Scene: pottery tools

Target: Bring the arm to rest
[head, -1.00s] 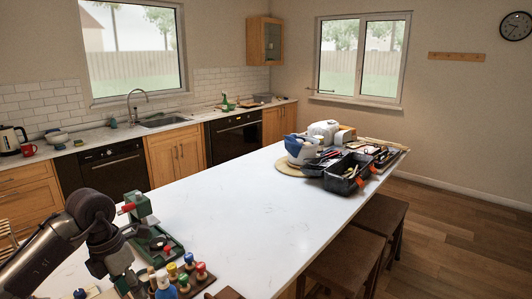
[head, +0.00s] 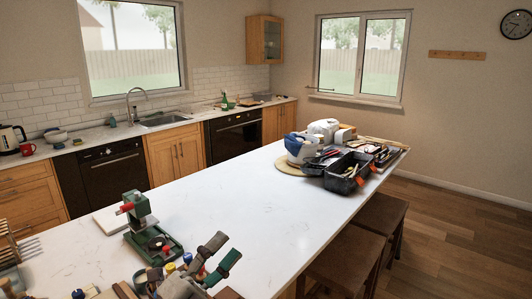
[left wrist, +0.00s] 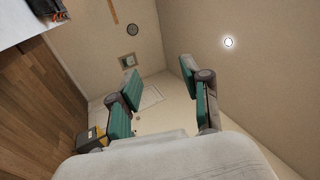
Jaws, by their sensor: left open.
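My left gripper (head: 223,257) shows low in the head view, over the near edge of the white counter (head: 240,190), in front of several small colored-top bottles. Its two fingers with green pads are apart and nothing is between them. Most of my left arm is out of the head view. My right gripper is not seen.
A green tool stand (head: 150,235) stands on the counter at the left. A dark tool bin (head: 347,172) and white appliances sit at the far end. The middle of the counter is clear. Wooden stools (head: 345,260) stand along the right side.

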